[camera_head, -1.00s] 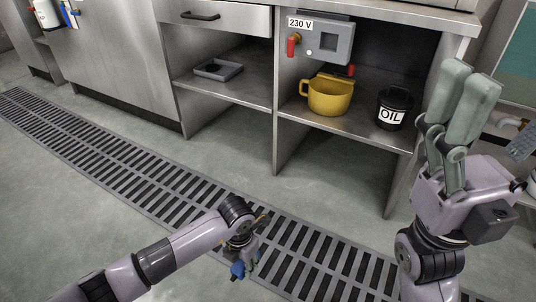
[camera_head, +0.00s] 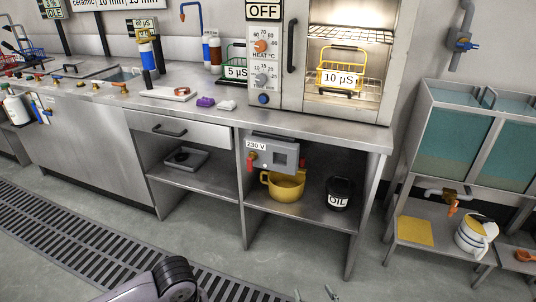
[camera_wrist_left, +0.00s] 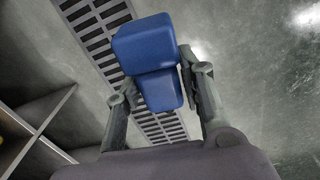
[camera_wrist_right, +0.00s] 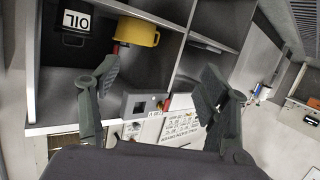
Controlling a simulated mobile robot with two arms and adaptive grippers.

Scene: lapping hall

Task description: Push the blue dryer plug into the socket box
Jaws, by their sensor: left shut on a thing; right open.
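The blue dryer plug (camera_wrist_left: 146,46) is held between the fingers of my left gripper (camera_wrist_left: 158,74), which is shut on it over the floor. In the head view only part of my left arm shows; that gripper and the plug are out of frame. The grey socket box (camera_head: 272,150) hangs under the worktop, with a dark square opening on its front and a red part at its left. It also shows in the right wrist view (camera_wrist_right: 133,106). My right gripper (camera_head: 314,295) is open and empty; only its fingertips show at the head view's bottom edge.
A yellow jug (camera_head: 286,188) and a black OIL pot (camera_head: 338,195) stand on the shelf below the box. A grey tray (camera_head: 182,160) lies in the left bay. The oven (camera_head: 275,60) stands on the worktop. The floor before the bench is clear, with a grating.

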